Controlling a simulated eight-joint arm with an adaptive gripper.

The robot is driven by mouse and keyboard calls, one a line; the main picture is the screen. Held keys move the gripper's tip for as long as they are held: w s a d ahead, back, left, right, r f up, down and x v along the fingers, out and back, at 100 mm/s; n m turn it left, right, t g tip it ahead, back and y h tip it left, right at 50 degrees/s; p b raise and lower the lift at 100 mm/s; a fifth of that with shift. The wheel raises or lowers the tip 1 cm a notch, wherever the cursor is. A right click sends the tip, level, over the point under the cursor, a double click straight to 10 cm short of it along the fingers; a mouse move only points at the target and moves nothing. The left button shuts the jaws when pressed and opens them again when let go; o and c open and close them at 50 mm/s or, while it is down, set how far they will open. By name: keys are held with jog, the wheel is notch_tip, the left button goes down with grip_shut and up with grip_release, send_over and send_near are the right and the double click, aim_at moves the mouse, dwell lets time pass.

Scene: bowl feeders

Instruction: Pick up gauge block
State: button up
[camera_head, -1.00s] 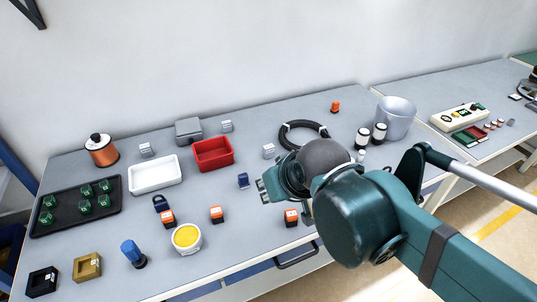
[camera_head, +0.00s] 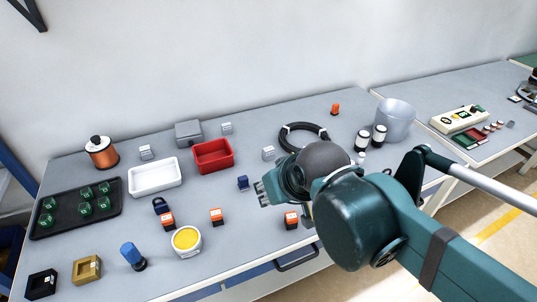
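Several small light-grey blocks on the grey table could be the gauge block, but I cannot tell which is meant. One grey block (camera_head: 268,153) lies near the black cable coil, one grey block (camera_head: 146,152) is beside the copper spool, and one grey block (camera_head: 227,128) is behind the red bin. My gripper (camera_head: 261,194) is over the table's front middle, below and apart from the nearest grey block in the picture. Its fingers point left and show small; their gap is not clear. My wrist hides part of the table behind it.
A small dark-blue block (camera_head: 243,183) sits close to my gripper. Orange-topped blocks (camera_head: 217,216) stand along the front. The red bin (camera_head: 213,155), white tray (camera_head: 154,176), black coil (camera_head: 304,136) and metal bucket (camera_head: 396,118) surround the middle. A yellow-filled cup (camera_head: 187,241) is front left.

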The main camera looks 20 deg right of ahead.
jog(key=shift+r, duration=0.1)
jog(key=w+n+p, duration=0.1)
jog(key=n+g+h+p, duration=0.5)
jog(key=n+g+p, duration=0.2)
jog(key=n+p, duration=1)
send_over(268, 149)
jog(key=a, duration=0.3)
jog(key=shift+n, duration=0.4)
jog(key=shift+s+d+f+b, duration=0.15)
jog(key=shift+f, duration=0.95)
jog(key=shift+s+d+f+b, duration=0.1)
jog(key=shift+s+f+b, duration=0.05)
jog(key=shift+f, duration=0.9)
jog(key=shift+f, duration=0.1)
jog(key=shift+x, duration=1.2)
jog(key=shift+f, duration=0.1)
jog(key=shift+w+b+x, duration=0.15)
jog(key=shift+b+x, duration=0.05)
jog(key=shift+x, duration=1.05)
jog(key=shift+w+b+x, duration=0.15)
jog(key=shift+b+x, duration=0.05)
jog(key=shift+x, duration=1.05)
